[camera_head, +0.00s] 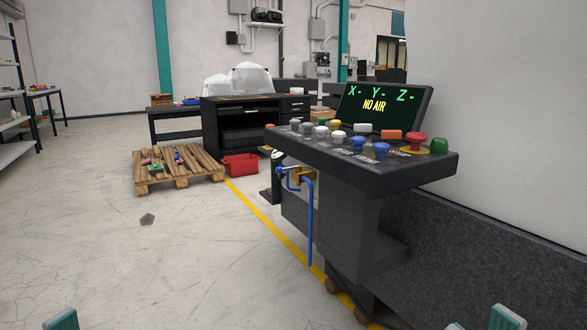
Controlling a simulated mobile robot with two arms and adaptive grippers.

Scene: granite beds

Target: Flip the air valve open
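The air valve (297,174) hangs under the left end of the dark control console (400,175). It has a brass-coloured body with small blue parts at its left, and a blue hose (310,225) runs down from it. The lever's exact angle is too small to tell. The console's screen (385,108) reads "NO AIR". My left gripper (61,320) shows only one teal fingertip at the bottom left edge. My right gripper (481,322) shows two teal fingertips apart at the bottom right edge, with nothing seen between them. Both are well away from the valve.
Coloured buttons cover the console top, with a red knob (416,140) and a green one (439,146) at its right. A dark granite bed (470,265) stands behind it. A pallet (175,168) and a red bin (240,164) lie further back. The floor at left is mostly clear.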

